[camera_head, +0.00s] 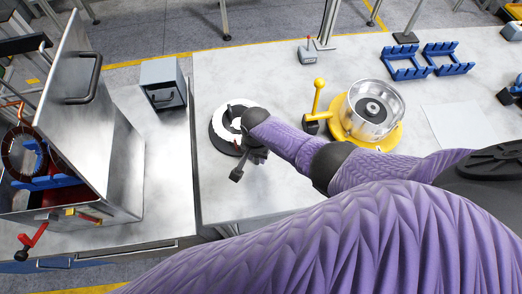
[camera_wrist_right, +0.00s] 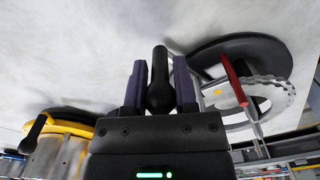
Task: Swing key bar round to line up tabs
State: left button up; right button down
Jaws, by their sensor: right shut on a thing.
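My right gripper (camera_head: 252,158) is over the right side of the round fixture, with its arm coming in from the right. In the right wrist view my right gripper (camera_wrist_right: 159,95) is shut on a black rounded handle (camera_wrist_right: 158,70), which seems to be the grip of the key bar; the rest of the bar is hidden. The black round base (camera_head: 218,127) carries a pale ring (camera_head: 234,112), partly covered by my gripper. In the wrist view a toothed metal ring (camera_wrist_right: 270,97) and a red bar (camera_wrist_right: 233,78) show beside the fingers. Tab alignment cannot be told. My left gripper is out of view.
A yellow fixture (camera_head: 391,136) with a metal drum (camera_head: 394,94) and upright yellow lever (camera_head: 318,97) stands to the right. Blue racks (camera_head: 405,73) lie behind it. A grey box (camera_head: 160,72) and open metal cabinet (camera_head: 112,135) stand left.

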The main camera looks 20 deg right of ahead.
dwell(0.4)
jog(key=shift+c, duration=2)
grip_release()
jog(key=shift+a, duration=0.15)
jog(key=shift+r, duration=0.1)
notch_tip(320, 180, up, 9)
jog(key=p, duration=0.5)
jog(key=shift+p, duration=0.3)
jog(key=shift+r, duration=0.4)
